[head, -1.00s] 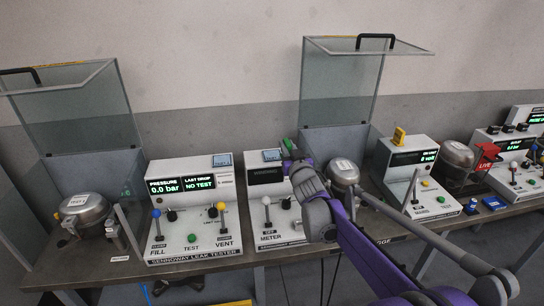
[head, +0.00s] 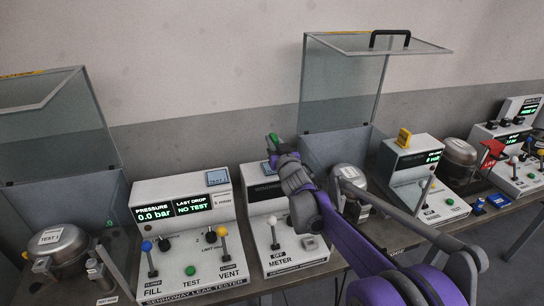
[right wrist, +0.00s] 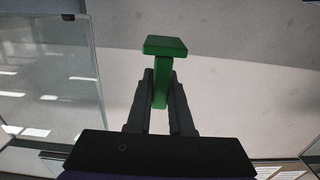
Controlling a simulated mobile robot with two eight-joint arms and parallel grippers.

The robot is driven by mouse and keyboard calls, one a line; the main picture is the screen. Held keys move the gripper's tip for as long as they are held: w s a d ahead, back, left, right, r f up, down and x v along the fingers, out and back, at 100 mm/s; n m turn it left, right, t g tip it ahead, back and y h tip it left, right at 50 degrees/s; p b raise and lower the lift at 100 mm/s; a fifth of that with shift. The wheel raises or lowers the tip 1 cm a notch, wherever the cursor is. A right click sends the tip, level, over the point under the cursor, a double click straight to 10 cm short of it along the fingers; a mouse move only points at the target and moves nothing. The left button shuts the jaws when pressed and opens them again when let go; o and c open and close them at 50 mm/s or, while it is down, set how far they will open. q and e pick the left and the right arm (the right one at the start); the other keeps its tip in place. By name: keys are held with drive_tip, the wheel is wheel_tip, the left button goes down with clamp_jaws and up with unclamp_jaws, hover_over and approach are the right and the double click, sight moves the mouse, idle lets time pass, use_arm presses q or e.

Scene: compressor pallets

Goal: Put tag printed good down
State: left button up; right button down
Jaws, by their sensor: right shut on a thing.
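A green tag (right wrist: 162,75) with a flat, wider head is held upright between the two dark fingers of my right gripper (right wrist: 161,100) in the right wrist view. No print can be read on it. In the head view the tag (head: 274,140) is a small green tip at the end of my purple and grey right arm. My right gripper (head: 277,148) is shut on it, in front of or above the meter box (head: 264,195), apart from the bench as far as I can tell. My left gripper is not in view.
The leak tester (head: 188,240) with levers stands left of the meter box. Open clear guards (head: 342,85) rise behind metal compressors (head: 60,248). The bench is crowded.

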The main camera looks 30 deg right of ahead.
wheel_tip(320, 180, down, 5)
drive_tip(key=shift+w+f, duration=0.1)
drive_tip(key=shift+w, duration=0.05)
drive_tip(key=shift+f, duration=0.1)
drive_tip(key=c, duration=0.8)
unclamp_jaws()
drive_tip(key=shift+r, duration=0.25)
drive_tip(key=b+v, duration=0.1)
drive_tip(key=v, duration=1.1)
drive_tip(key=shift+f+b, duration=0.15)
drive_tip(key=shift+b, duration=0.25)
